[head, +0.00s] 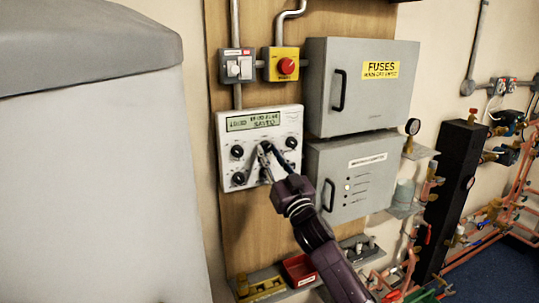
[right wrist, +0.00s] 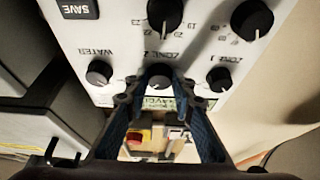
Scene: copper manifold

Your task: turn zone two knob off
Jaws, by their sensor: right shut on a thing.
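The zone two knob (right wrist: 156,71) is a dark round knob under the upside-down "ZONE 2" label in the right wrist view. It is the middle knob of a row on the white control panel (head: 226,128). My right gripper (head: 267,150) reaches the panel from the lower right in the head view. My left gripper is in neither view.
The zone 1 knob (right wrist: 219,79) and water knob (right wrist: 99,73) flank the gripper closely. Other dials (right wrist: 253,18) lie across from them. A grey fuse box (head: 335,50) and another grey box (head: 350,180) stand right of the panel. A red emergency button (head: 287,65) is above.

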